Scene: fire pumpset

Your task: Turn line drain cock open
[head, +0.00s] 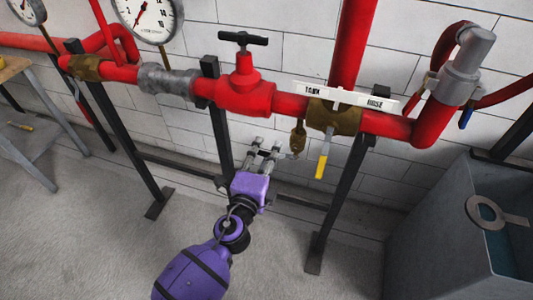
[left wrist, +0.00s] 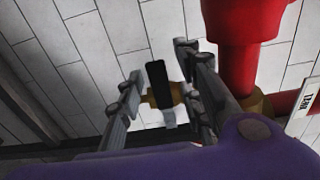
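My left gripper (head: 264,148) is purple with grey fingers and sits below the red pipe, left of the brass valve parts. In the left wrist view its fingers (left wrist: 160,92) are spread apart. A small brass cock with a black lever (left wrist: 157,74) shows between them, with a visible gap on each side, so no grip on it shows. In the head view a small brass fitting (head: 298,138) hangs under the pipe to the right of the fingers. I cannot tell whether it is the same cock. My right gripper is in neither view.
The red pipe (head: 290,105) carries a red valve with a black T-handle (head: 243,38), a TANK/HOSE label (head: 345,97), and a yellow-handled lever (head: 322,165). Black stand legs (head: 335,205) flank the gripper. A grey tank (head: 440,210) stands right; a bench (head: 22,130) left.

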